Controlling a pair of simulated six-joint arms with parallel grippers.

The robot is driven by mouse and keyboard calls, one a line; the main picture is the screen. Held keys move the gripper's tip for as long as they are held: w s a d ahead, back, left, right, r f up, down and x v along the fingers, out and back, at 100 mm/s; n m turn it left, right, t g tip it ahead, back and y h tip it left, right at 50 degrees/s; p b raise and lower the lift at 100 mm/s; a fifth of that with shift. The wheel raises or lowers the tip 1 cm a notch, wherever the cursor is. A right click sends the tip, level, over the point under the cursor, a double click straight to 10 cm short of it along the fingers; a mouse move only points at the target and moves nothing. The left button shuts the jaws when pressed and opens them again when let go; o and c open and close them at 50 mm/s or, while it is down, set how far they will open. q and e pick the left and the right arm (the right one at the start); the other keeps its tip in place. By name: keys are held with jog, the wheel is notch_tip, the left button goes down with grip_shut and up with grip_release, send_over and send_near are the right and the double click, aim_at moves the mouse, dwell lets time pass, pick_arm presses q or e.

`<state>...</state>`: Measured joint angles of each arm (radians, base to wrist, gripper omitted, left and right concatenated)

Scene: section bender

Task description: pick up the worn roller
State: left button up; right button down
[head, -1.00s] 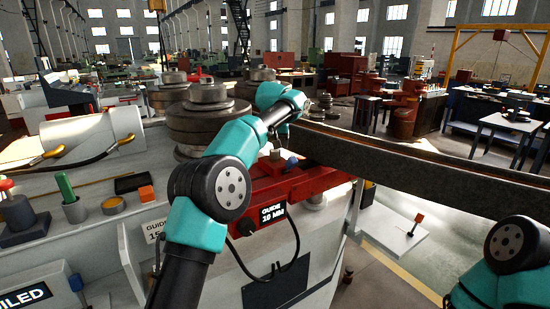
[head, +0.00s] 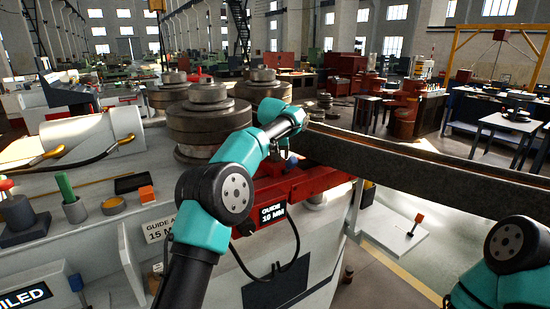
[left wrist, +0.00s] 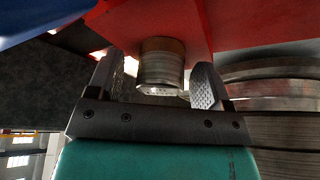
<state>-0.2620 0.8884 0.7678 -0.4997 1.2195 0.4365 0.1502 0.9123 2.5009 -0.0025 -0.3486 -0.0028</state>
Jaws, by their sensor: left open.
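A short metal cylinder (left wrist: 161,64), which looks like the worn roller, shows in the left wrist view against a red block. It has a brownish band and a bright, scuffed lower edge. My left gripper (left wrist: 152,78) is open, with one finger on each side of the cylinder and visible gaps to it. In the head view my left wrist (head: 283,118) is over the red guide unit (head: 275,192); the roller cannot be made out there. My right arm (head: 510,250) shows at the lower right, and its gripper is out of view.
Large stacked bending rolls (head: 208,118) stand just left of my left wrist; stacked discs (left wrist: 275,85) also show close beside the right finger. A long steel beam (head: 420,165) runs off to the right. A black cable (head: 292,250) hangs below the guide label.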

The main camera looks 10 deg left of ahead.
pick_arm(q)
jog(key=shift+c, duration=0.5)
jog(key=shift+r, duration=0.1)
grip_shut()
dwell(0.3)
jog(key=shift+r, duration=0.1)
jog(key=shift+r, duration=1.65)
jog(key=shift+s, duration=0.15)
jog(key=shift+s+d+r, duration=0.1)
jog(key=shift+s, duration=0.1)
jog(key=s+d+r, duration=0.1)
jog(key=s+d, duration=0.2)
jog(key=s, duration=1.2)
jog(key=shift+d, duration=0.2)
jog(key=shift+w+r, duration=0.1)
